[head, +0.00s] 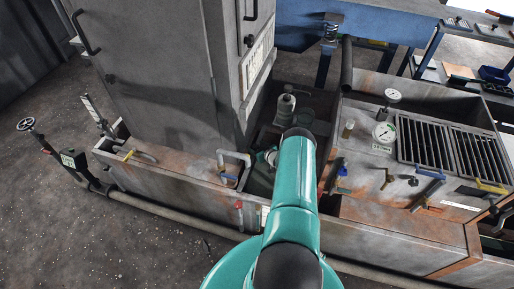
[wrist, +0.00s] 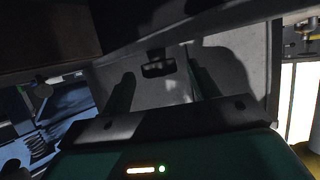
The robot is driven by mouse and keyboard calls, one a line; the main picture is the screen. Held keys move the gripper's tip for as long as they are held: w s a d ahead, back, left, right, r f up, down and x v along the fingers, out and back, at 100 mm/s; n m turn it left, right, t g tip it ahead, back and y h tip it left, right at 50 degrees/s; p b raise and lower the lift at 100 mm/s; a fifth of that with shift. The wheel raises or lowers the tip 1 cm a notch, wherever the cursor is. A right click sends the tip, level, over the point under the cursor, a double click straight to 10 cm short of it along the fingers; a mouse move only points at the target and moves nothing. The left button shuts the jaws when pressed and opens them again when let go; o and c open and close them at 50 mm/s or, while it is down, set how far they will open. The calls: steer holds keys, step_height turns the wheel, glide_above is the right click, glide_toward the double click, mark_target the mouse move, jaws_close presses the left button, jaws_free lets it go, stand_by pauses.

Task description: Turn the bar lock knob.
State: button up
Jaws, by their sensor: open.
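In the wrist view my gripper (wrist: 160,76) is open, with its two dark green fingers apart. Between and just beyond the fingertips is a small dark fitting (wrist: 158,63) on a pale grey panel. It may be the bar lock knob, but the view is too dark to be sure. In the head view my teal arm reaches forward to the machine's trough, beside a grey bent bar handle (head: 234,160). The arm hides most of my gripper and what lies directly ahead of it.
A tall grey cabinet (head: 155,70) stands left of my arm. To the right are gauges (head: 384,132), a slatted grate (head: 455,150) and several small valve handles. A pipe (head: 190,217) runs low along the front. A blue workbench (head: 380,18) stands behind.

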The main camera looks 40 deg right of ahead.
steer(key=shift+w+f, duration=0.1)
steer(key=shift+w, duration=0.1)
steer(key=shift+c, duration=0.4)
steer(key=c, duration=0.9)
steer(key=shift+m+h, duration=0.3)
steer(key=shift+w+a+m+h, duration=0.1)
steer(key=shift+a+m+h, duration=0.05)
steer(key=shift+m+h, duration=0.5)
steer(key=shift+m+g+h, duration=0.5)
steer(key=shift+m+h, duration=0.15)
steer(key=shift+h, duration=0.2)
